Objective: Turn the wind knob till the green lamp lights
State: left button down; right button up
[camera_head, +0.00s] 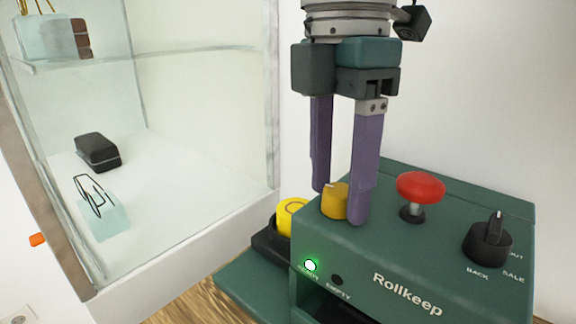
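The grey-green Rollkeep device (450,272) stands at the right. A yellow-orange knob (334,203) is on its top near the left edge; I see no label on it, but it appears to be the wind knob. My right gripper (340,205) comes down from above, its two purple fingers on either side of this knob and seemingly touching it. The near finger hides part of the knob. The green lamp (310,265) on the device's front is lit. A dark lamp (336,280) beside it is unlit. My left gripper is not in view.
A red mushroom button (420,188) stands close to the right of my fingers. A black selector knob (488,243) is farther right. A yellow roll-like thing (291,216) is at the device's left. A glass cabinet (200,240) with several items fills the left side.

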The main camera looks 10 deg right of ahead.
aim_at(335, 187)
jog(key=shift+o, duration=0.4)
notch_tip(335, 187, up, 10)
jog(key=shift+w, duration=0.25)
